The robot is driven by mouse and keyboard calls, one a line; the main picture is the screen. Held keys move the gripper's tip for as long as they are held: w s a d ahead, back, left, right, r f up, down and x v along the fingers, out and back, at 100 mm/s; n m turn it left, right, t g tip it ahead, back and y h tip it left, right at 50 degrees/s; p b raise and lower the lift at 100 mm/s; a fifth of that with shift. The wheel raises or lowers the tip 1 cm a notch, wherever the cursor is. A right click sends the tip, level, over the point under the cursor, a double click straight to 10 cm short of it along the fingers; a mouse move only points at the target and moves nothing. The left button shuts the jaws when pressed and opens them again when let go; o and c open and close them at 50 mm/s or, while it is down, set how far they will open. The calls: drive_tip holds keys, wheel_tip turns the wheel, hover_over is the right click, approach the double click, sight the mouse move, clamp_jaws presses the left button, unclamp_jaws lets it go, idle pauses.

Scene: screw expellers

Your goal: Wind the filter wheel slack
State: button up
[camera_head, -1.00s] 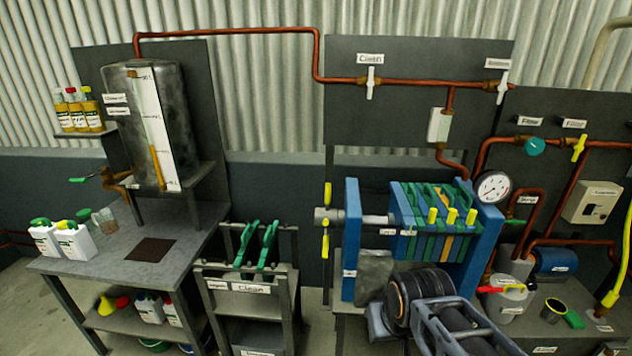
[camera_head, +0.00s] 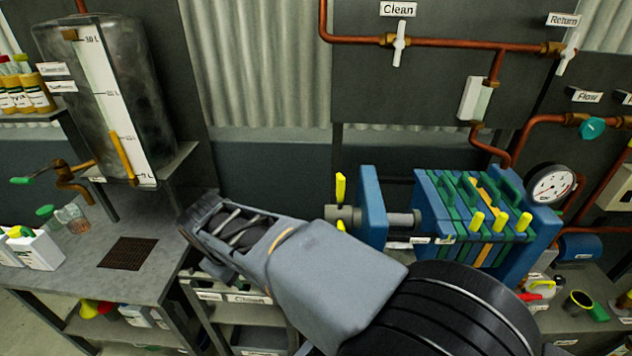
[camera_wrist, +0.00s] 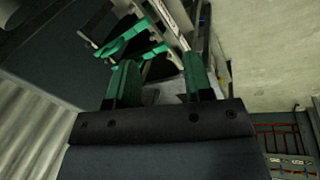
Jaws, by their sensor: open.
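The filter wheel (camera_head: 340,216) is a grey hub with yellow handles, at the left end of the blue filter press (camera_head: 372,212). One yellow handle (camera_head: 340,187) points up; the lower one is mostly hidden by my arm. A grey spindle runs right from the blue end block to the pack of green plates (camera_head: 470,215) with yellow grips. In the wrist view my gripper (camera_wrist: 160,82) has its two green fingers apart, with nothing seen held between them. The head view does not clearly show my fingers. The wheel cannot be made out in the wrist view.
A bench (camera_head: 170,255) and tank (camera_head: 130,100) stand left; a pressure gauge (camera_head: 551,186) and pipes stand right.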

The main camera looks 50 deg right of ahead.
drive_tip(key=w+d+n+g+h+b, duration=0.1)
drive_tip(key=w+d+n+g+h, duration=0.15)
drive_tip(key=d, duration=0.45)
drive_tip(key=w+d+n+g+h+b, duration=0.1)
drive_tip(key=d+n+g+h, duration=0.2)
drive_tip(key=d, duration=0.4)
drive_tip(key=n+g+h, duration=0.3)
drive_tip(key=g+h, duration=0.3)
drive_tip(key=g, duration=0.1)
approach(341, 200)
wheel_tip(341, 200, up, 4)
drive_tip(key=w, duration=0.2)
drive_tip(key=shift+m, duration=0.25)
drive_tip(key=x, duration=1.1)
drive_tip(key=shift+s+d+r+p, duration=0.15)
drive_tip(key=shift+s+p, duration=0.15)
drive_tip(key=shift+s, duration=0.15)
drive_tip(key=shift+s+d, duration=0.45)
drive_tip(key=shift+d, duration=0.1)
drive_tip(key=shift+c, duration=0.3)
clamp_jaws()
